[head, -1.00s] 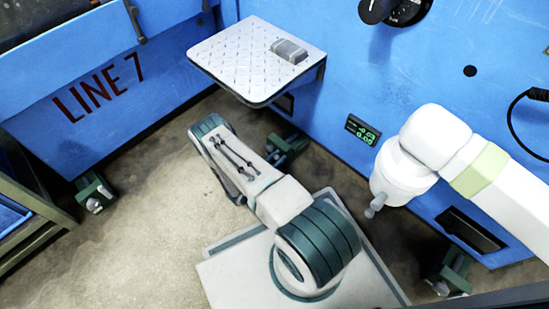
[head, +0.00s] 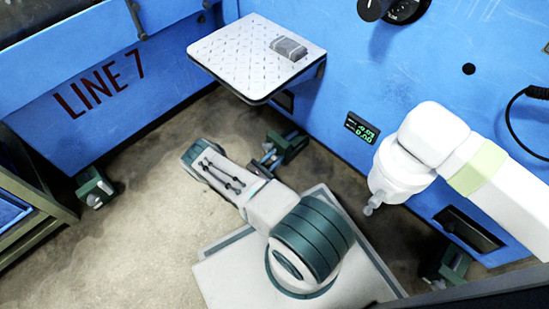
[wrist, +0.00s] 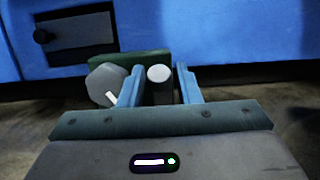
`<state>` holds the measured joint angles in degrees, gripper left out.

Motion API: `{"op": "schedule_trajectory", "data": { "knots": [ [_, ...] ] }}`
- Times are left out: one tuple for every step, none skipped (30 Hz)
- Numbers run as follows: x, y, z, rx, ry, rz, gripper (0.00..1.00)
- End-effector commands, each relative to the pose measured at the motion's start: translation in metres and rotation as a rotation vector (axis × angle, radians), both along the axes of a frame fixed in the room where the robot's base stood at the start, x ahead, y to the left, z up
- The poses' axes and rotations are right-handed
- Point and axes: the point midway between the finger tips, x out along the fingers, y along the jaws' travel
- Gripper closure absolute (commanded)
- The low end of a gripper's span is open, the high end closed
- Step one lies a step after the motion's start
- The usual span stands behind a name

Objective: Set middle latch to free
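The middle latch (head: 287,147) is a dark green block with grey parts, low on the floor by the blue machine, below the metal shelf. In the wrist view its green body (wrist: 110,66) stands behind a grey faceted knob (wrist: 106,84) and an upright cylinder with a white round top (wrist: 160,74). My gripper (head: 263,160) is at the latch's near side. In the wrist view its two pale blue fingers (wrist: 161,90) stand apart, one on each side of the cylinder, with narrow gaps visible. The lower part of the cylinder is hidden by my gripper body.
Similar green latches stand at the left (head: 94,187) and lower right (head: 446,266). A metal shelf (head: 250,50) with a small grey block juts out above the middle latch. A dark rack (head: 30,210) stands at the left. Floor at centre left is clear.

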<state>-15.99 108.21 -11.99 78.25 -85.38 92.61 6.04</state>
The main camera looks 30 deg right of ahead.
Motion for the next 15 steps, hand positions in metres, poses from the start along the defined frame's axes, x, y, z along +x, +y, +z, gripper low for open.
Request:
{"op": "schedule_trajectory", "data": {
  "knots": [
    [0.0, 0.0, 0.0, 0.0, 0.0, 0.0, 0.7],
    [0.0, 0.0, 0.0, 0.0, 0.0, 0.0, 0.7],
    [0.0, 0.001, 0.0, 0.0, 0.0, 0.001, 0.7],
    [0.0, 0.003, 0.0, 0.001, 0.001, 0.001, 0.7],
    [-0.001, 0.005, -0.001, 0.001, 0.001, 0.002, 0.7],
    [-0.001, 0.009, -0.001, 0.001, 0.0, 0.003, 0.7],
    [-0.002, 0.012, -0.002, 0.001, 0.0, 0.004, 0.7],
    [-0.004, 0.016, -0.003, 0.002, 0.0, 0.003, 0.7],
    [-0.006, 0.023, -0.005, 0.002, 0.001, 0.004, 0.7],
    [-0.007, 0.029, -0.006, 0.002, 0.002, 0.006, 0.7],
    [-0.009, 0.035, -0.008, 0.002, 0.001, 0.005, 0.7],
    [-0.011, 0.044, -0.01, 0.001, 0.001, 0.007, 0.7],
    [-0.014, 0.051, -0.012, 0.001, 0.001, 0.005, 0.7],
    [-0.015, 0.059, -0.01, 0.001, 0.0, 0.007, 0.7],
    [-0.018, 0.068, -0.01, 0.002, 0.0, 0.005, 0.7]
  ]
}}
